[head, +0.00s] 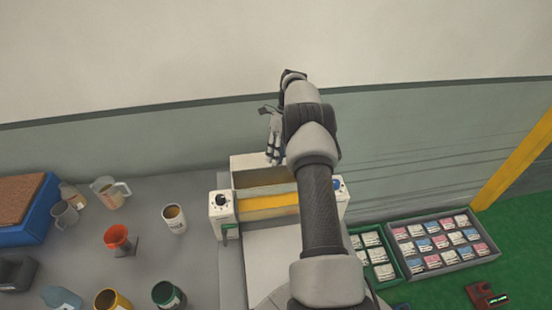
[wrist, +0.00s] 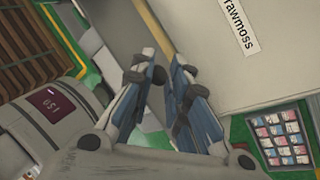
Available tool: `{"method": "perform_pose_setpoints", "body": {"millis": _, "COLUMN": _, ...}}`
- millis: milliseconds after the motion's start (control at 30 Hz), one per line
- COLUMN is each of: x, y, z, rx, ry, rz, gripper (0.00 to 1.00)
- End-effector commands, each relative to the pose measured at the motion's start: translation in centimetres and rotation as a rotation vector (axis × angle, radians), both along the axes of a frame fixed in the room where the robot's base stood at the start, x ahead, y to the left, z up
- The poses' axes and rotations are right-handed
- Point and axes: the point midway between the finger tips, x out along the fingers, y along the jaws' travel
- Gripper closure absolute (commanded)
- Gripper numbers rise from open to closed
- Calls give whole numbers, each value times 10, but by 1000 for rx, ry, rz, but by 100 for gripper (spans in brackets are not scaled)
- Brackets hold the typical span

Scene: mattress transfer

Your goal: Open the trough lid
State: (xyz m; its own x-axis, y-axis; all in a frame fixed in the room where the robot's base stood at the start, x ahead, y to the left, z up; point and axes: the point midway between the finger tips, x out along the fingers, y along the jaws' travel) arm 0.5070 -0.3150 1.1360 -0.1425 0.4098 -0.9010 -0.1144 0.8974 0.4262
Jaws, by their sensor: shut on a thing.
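My gripper (head: 272,152) is at the lid's upper edge, partly hidden by my arm. The exact grip contact is hard to see.
Cups, a jug (head: 108,192), a red funnel (head: 117,237) and a blue box (head: 32,215) stand on the grey table at left. Trays of small packets (head: 440,242) lie at right on green. A wall rises close behind the trough.

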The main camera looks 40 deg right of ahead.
Motion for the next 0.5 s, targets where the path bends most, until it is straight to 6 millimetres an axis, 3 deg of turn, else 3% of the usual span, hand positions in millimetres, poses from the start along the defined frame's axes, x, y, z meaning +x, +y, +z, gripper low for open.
{"method": "perform_pose_setpoints", "body": {"millis": 33, "x": -10, "y": 1, "z": -25, "rx": 7, "ry": 32, "rz": -2, "gripper": 100}}
{"method": "perform_pose_setpoints", "body": {"millis": 433, "x": -10, "y": 1, "z": -25, "rx": 7, "ry": 32, "rz": -2, "gripper": 100}}
{"method": "perform_pose_setpoints", "body": {"millis": 467, "x": -10, "y": 0, "z": -25, "rx": 7, "ry": 32, "rz": -3, "gripper": 83}}
{"method": "perform_pose_setpoints", "body": {"millis": 500, "x": -10, "y": 0, "z": -25, "rx": 7, "ry": 32, "rz": -3, "gripper": 80}}
